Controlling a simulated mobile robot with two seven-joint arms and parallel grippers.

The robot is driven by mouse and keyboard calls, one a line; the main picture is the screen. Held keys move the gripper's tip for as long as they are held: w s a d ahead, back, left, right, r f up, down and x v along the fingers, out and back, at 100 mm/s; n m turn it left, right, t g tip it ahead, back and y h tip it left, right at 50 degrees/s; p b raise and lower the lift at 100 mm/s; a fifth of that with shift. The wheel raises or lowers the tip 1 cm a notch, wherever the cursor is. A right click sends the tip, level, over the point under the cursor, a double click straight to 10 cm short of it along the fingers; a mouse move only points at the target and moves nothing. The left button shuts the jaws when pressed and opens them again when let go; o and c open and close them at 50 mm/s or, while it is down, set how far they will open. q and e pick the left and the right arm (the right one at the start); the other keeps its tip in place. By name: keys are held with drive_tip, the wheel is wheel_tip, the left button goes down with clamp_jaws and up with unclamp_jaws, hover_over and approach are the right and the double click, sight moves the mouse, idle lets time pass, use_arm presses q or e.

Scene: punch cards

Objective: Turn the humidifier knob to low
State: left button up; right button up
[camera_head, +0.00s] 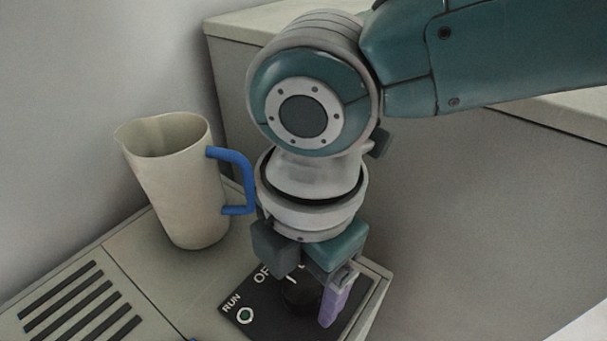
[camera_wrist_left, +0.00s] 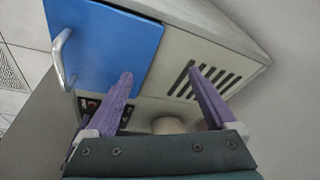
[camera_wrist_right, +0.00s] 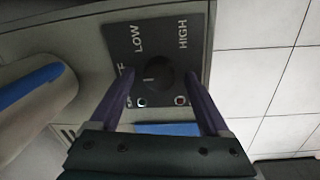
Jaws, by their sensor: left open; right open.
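The humidifier's dark round knob (camera_wrist_right: 160,80) sits on a black panel (camera_wrist_right: 120,42) marked LOW, HIGH and a partly hidden OFF. Its pale pointer line lies on the side toward OFF in the right wrist view. My right gripper (camera_wrist_right: 160,73) is open, with a purple finger on each side of the knob; contact cannot be told. In the head view the gripper hides much of the knob (camera_head: 300,296). My left gripper (camera_wrist_left: 160,73) is open and empty, seen only in the left wrist view, above the unit's blue door (camera_wrist_left: 104,45) and vent slots.
A cream pitcher (camera_head: 178,190) with a blue handle stands on the unit's top, close to my right wrist. Vent slots (camera_head: 82,305) lie at the lower left. The blue door has a metal handle (camera_wrist_left: 62,58). A wall rises behind.

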clamp_jaws()
idle(0.8)
